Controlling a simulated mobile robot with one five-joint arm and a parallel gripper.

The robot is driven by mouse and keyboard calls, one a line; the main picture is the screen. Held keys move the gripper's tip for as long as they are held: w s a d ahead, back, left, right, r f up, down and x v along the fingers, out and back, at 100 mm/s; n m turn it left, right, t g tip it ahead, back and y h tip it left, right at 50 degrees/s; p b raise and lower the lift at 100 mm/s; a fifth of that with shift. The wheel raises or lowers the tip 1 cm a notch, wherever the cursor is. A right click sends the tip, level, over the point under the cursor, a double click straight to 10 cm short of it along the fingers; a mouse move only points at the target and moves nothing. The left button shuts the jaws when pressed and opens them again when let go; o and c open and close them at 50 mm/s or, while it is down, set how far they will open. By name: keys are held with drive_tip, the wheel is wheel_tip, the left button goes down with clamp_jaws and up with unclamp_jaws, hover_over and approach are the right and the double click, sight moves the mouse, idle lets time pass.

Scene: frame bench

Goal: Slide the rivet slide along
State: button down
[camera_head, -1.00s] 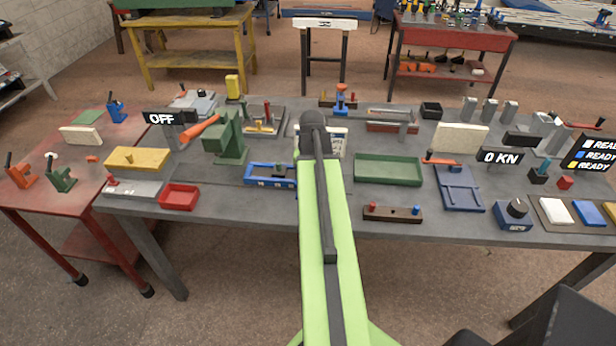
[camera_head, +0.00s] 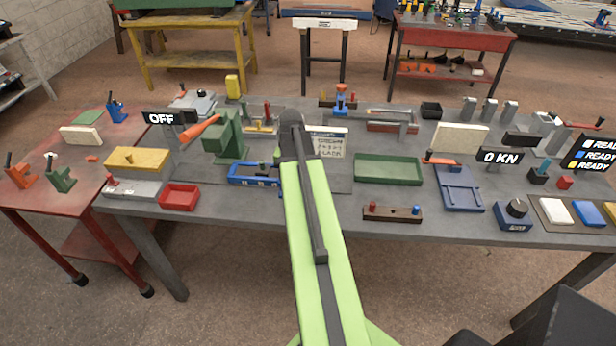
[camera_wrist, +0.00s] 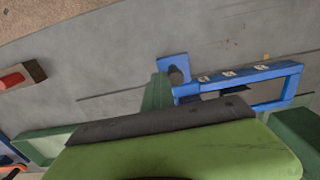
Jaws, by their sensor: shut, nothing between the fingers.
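The rivet slide appears to be the blue frame with white labels (camera_head: 253,180), on the bench left of my arm; its right end is hidden behind the arm. In the wrist view the blue labelled frame (camera_wrist: 240,76) lies right of centre, with a blue block and a dark round knob (camera_wrist: 176,75) at its left end. My gripper (camera_wrist: 160,125) is shut and empty; only its dark and lime body shows across the bottom of the wrist view. Its fingertips are hidden, so I cannot tell whether they touch the frame.
A green press (camera_head: 225,140) stands behind the frame on the left. A green tray (camera_head: 388,168) lies to the right of my arm, and a brown block with pegs (camera_head: 392,214) is near the front edge. A red tray (camera_head: 179,196) is at the front left.

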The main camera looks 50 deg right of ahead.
drive_tip(key=shift+w+a, duration=1.5)
drive_tip(key=shift+w, duration=0.6)
drive_tip(key=shift+w+a, duration=1.45)
drive_tip(key=shift+w, duration=0.6)
drive_tip(key=shift+w+a, duration=1.5)
drive_tip(key=shift+w, duration=0.6)
drive_tip(key=shift+s+d, duration=0.45)
drive_tip(key=shift+s, duration=0.2)
wheel_tip(320, 180, up, 7)
drive_tip(key=p, duration=0.7)
drive_tip(key=s+a+f+n+b, duration=0.2)
drive_tip(key=a+n, duration=0.3)
drive_tip(key=a, duration=1)
drive_tip(key=s+a+f+n+b, duration=0.2)
drive_tip(key=a+n, duration=0.3)
drive_tip(key=a, duration=1.1)
drive_tip(key=shift+s+f+n+b, duration=0.35)
drive_tip(key=shift+s+n, duration=0.05)
drive_tip(key=shift+s, duration=0.1)
